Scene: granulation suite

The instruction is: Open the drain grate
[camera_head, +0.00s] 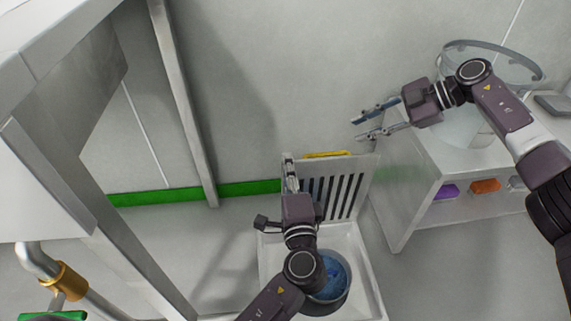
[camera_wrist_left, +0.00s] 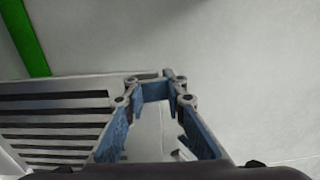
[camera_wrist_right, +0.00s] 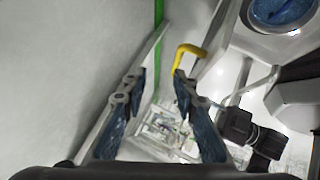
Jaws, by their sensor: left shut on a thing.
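The drain grate (camera_head: 366,178), a pale slotted plate, stands raised and nearly upright at the far side of the white floor basin. A yellow handle (camera_head: 327,154) shows at its top edge. My left gripper (camera_head: 290,168) is shut on the grate at its left edge in the head view. The slots of the grate (camera_wrist_left: 55,118) fill the left of the left wrist view; the exact contact is partly hidden by the fingers. My right gripper (camera_head: 359,127) is open and empty, above and right of the grate. The yellow handle (camera_wrist_right: 188,50) lies beyond its fingers in the right wrist view.
The white basin (camera_head: 372,290) holds a round metal vessel (camera_head: 343,291) with blue contents, under my left arm. A grey cabinet (camera_head: 397,205) stands close on the right, with a clear round vessel on top. A metal frame (camera_head: 185,100) and brass-fitted pipe (camera_head: 66,284) are left.

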